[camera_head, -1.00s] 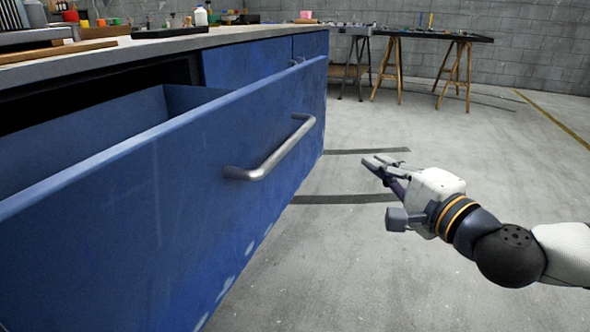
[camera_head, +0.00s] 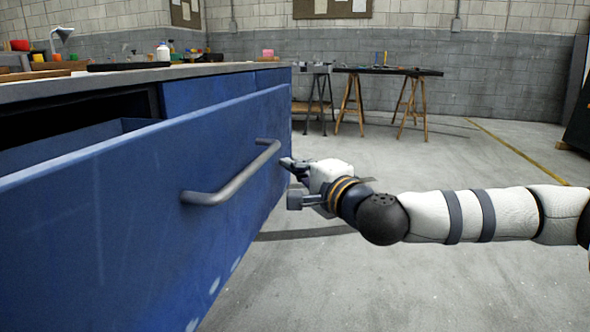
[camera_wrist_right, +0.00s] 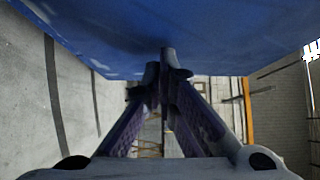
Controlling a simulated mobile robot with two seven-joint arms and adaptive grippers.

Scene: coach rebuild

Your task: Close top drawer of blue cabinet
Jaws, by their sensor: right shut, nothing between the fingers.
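The top drawer (camera_head: 120,205) of the blue cabinet (camera_head: 208,92) is pulled open, with its dark inside showing behind the front panel. A grey metal bar handle (camera_head: 235,180) runs across the drawer front. My right gripper (camera_head: 284,163) is shut and empty, at the drawer front just beyond the handle's far end. In the right wrist view its fingertips (camera_wrist_right: 160,65) are together and close under the blue drawer front (camera_wrist_right: 150,22); I cannot tell if they touch it. My left gripper is not in view.
The cabinet's worktop (camera_head: 130,78) carries bottles, a lamp and a black tray. A trestle table (camera_head: 388,71) stands against the back wall. The concrete floor (camera_head: 420,285) to the right of the drawer is clear.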

